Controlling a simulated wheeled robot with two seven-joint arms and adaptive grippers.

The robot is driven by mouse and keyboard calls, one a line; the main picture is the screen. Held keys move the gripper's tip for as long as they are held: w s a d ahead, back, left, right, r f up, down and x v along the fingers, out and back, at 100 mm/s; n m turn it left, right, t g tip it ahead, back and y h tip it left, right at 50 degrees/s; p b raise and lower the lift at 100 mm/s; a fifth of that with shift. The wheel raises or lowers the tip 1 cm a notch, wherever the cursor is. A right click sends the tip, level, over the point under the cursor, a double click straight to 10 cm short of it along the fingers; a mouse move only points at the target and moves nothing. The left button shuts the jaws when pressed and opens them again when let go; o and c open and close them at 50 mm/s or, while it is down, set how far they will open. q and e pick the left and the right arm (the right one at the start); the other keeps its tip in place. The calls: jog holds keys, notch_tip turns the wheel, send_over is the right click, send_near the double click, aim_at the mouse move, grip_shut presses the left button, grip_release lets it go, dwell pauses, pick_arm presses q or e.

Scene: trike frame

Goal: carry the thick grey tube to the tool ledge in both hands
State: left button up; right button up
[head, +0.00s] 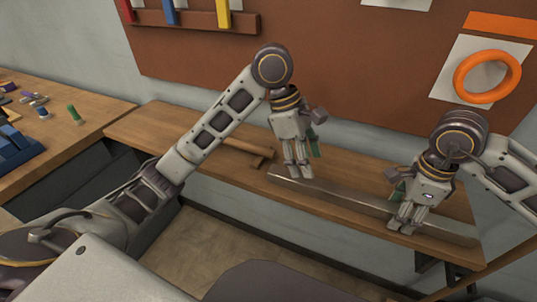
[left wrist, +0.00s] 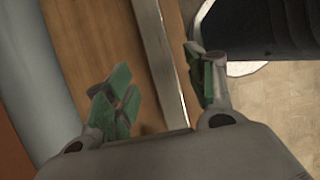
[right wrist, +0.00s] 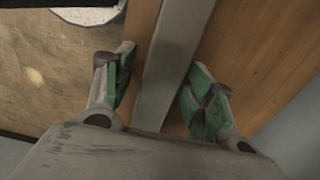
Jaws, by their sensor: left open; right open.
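The thick grey tube (head: 345,194) lies along the front of the wooden bench. My left gripper (head: 298,175) points down at its left end, and my right gripper (head: 403,228) points down further along towards its right end. Both are open. In the left wrist view the tube (left wrist: 163,50) runs between the green-padded fingers (left wrist: 160,88). In the right wrist view the tube (right wrist: 172,70) also runs between the fingers (right wrist: 163,88), with gaps beside it. I cannot tell how low the fingertips reach. A brown ledge (head: 190,20) with coloured tools is on the back board.
A small wooden piece (head: 245,150) lies on the bench (head: 165,125) left of the tube. A side table (head: 90,112) at left holds small parts and a blue tray (head: 15,145). An orange ring (head: 458,78) hangs on the board. The floor (head: 210,240) before the bench shows bare.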

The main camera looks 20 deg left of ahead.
pick_arm(q)
jog(key=shift+v, duration=1.85)
pick_arm(e)
notch_tip(320, 180, up, 12)
pick_arm(q)
jog(key=shift+s, duration=0.1)
dwell(0.4)
